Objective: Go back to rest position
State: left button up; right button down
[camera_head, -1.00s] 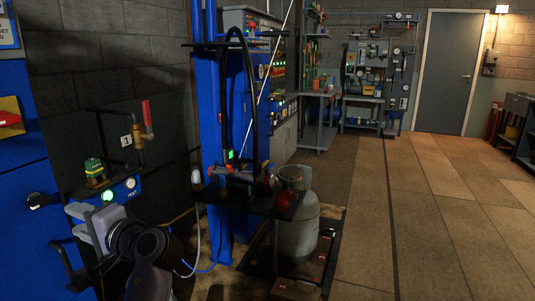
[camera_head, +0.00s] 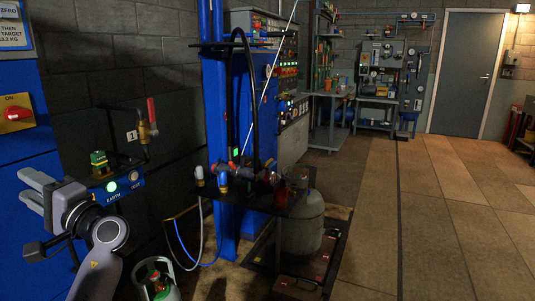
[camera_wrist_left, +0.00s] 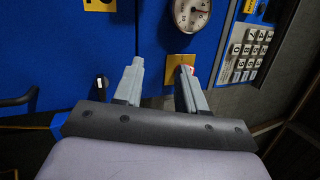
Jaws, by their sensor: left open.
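My left gripper (camera_head: 28,188) is at the left of the head view, in front of the blue cabinet (camera_head: 33,140). Its two grey fingers point left and are apart, with nothing between them. In the left wrist view my gripper (camera_wrist_left: 161,68) also shows open and empty, facing the blue panel (camera_wrist_left: 60,60). That panel carries a round gauge (camera_wrist_left: 191,12) and a keypad (camera_wrist_left: 247,52). My right gripper is not in view.
A red switch (camera_head: 16,114) on yellow is above my left gripper. A green-lit EARTH/TEST box (camera_head: 125,188) is close to its right. A small cylinder (camera_head: 158,280) stands below. A grey gas cylinder (camera_head: 302,225) stands by the blue post. The floor (camera_head: 430,220) at right is clear.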

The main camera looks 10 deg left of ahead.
pick_arm(q)
jog(key=s+a+r+n+g+y, duration=0.2)
jog(key=s+a+r+g+y, duration=0.3)
jog(key=r, duration=0.3)
jog(key=w+d+f+m+t+h, duration=0.2)
jog(key=w+f+m+t+h, duration=0.2)
jog(key=f+m+t+h, duration=0.5)
jog(key=w+d+f+m+t+h, duration=0.3)
jog(key=f+t, duration=0.4)
jog(key=f, duration=0.7)
jog(key=s+d+f+g+h, duration=0.1)
jog(key=s+d+f+h, duration=0.3)
jog(key=f, duration=0.5)
jog(key=s+d+f+h, duration=0.2)
jog(key=d+f+h, duration=0.4)
jog(key=f, duration=0.3)
jog(key=s+d+f+n+g+h, duration=0.35)
jog(key=s+d+f+h, duration=0.35)
jog(key=s+d, duration=0.45)
jog(key=d+n+t, duration=0.2)
jog(key=d+n, duration=0.4)
jog(key=d, duration=0.2)
notch_tip(320, 180, up, 8)
jog(key=s+p, duration=0.1)
jog(key=p, duration=1)
jog(key=shift+s+a, duration=0.2)
jog(key=shift+s, duration=0.05)
